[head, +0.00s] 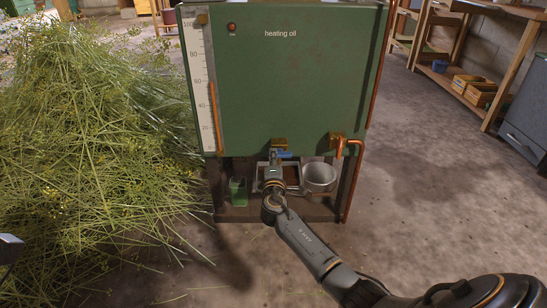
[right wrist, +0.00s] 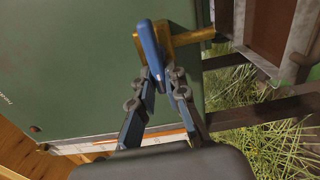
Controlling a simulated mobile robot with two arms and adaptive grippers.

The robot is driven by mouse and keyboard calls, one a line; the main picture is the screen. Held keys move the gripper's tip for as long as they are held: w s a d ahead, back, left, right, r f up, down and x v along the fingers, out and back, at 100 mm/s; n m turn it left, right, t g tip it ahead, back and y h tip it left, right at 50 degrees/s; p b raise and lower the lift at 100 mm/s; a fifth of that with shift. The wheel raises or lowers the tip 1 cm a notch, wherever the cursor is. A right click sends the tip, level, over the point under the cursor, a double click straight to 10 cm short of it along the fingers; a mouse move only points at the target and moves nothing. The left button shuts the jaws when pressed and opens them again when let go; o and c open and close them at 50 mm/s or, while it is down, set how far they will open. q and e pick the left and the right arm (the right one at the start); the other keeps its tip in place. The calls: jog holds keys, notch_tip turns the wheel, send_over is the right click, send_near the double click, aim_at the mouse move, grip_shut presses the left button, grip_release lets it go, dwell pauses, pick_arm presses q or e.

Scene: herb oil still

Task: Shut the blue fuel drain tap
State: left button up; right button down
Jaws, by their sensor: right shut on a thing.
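The blue fuel drain tap handle (head: 283,154) sits on a brass valve (head: 279,143) at the lower front of the green heating oil tank (head: 285,75). In the right wrist view the blue handle (right wrist: 149,45) runs crosswise to the brass body (right wrist: 185,39). My right gripper (head: 277,163) is at the tap; in the wrist view its fingers (right wrist: 160,77) are closed on the handle's near end. The fingers partly hide that end. A small grey part of my left arm or gripper (head: 9,248) shows at the left edge; its fingers cannot be made out.
A grey bucket (head: 319,177) and a green container (head: 238,191) stand beneath the tank. A copper pipe (head: 351,180) runs down at right. Cut herbs (head: 90,140) are heaped at left. Shelves (head: 490,60) stand at far right. The floor between is clear.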

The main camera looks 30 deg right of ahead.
jog(key=shift+f, duration=0.15)
jog(key=c, duration=1.4)
grip_release()
jog(key=v, duration=1.2)
jog(key=shift+s, duration=0.1)
jog(key=shift+a, duration=0.1)
